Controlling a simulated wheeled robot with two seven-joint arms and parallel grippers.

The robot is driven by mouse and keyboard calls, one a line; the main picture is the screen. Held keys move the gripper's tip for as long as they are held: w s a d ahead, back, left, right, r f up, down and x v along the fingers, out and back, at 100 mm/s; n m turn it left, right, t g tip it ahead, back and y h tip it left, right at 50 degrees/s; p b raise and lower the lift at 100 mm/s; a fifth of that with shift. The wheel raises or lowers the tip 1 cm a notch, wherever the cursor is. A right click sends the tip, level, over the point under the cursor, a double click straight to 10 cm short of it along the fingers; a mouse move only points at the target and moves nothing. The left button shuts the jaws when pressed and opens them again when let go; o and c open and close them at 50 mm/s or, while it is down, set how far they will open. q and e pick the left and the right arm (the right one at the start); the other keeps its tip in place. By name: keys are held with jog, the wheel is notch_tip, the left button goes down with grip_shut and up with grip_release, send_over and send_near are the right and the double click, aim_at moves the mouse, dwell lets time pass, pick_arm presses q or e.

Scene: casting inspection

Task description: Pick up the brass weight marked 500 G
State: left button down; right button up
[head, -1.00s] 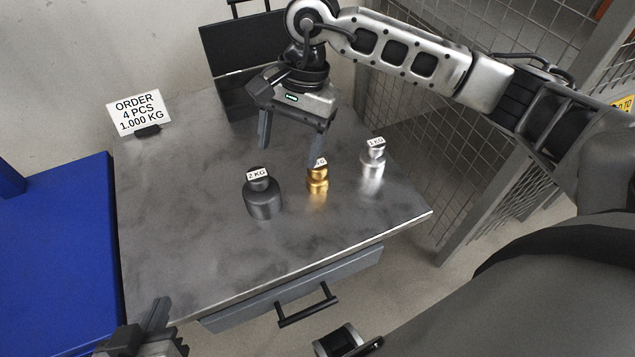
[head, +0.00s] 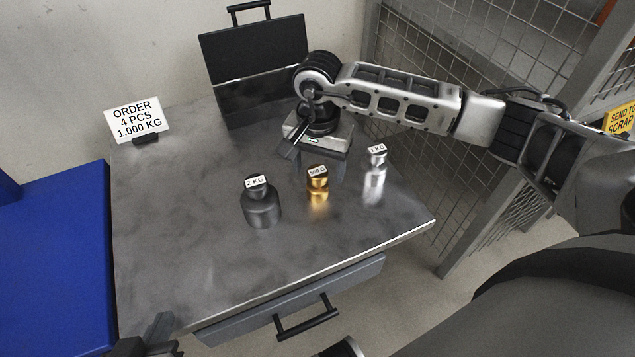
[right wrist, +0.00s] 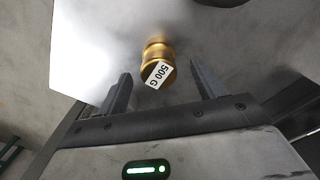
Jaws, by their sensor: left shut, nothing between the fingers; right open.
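The brass weight (head: 317,184) marked 500 G stands upright on the metal table (head: 180,220), between a dark 2 KG weight (head: 262,208) and a silver 1 KG weight (head: 375,180). My right gripper (head: 316,150) is low just behind the brass weight in the head view; its fingers are mostly hidden there. In the right wrist view, my right gripper (right wrist: 162,72) is open, with one finger on either side of the brass weight (right wrist: 153,55), which lies around and ahead of the fingertip line. Contact is not visible. My left gripper (head: 158,330) is shut and empty at the lower left.
An open black case (head: 255,50) stands at the back of the table. An order sign (head: 137,119) is at the back left. A blue surface (head: 50,260) adjoins the left side. A mesh fence (head: 440,90) stands behind and right. The table's left half is clear.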

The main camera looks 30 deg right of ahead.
aim_at(317, 182)
jog(key=f, duration=0.4)
jog(key=shift+s+a+f, duration=0.15)
jog(key=shift+s+f, duration=0.05)
jog(key=shift+f, duration=0.1)
jog(key=shift+c, duration=0.3)
jog(key=shift+r, duration=0.1)
jog(key=c, duration=1.4)
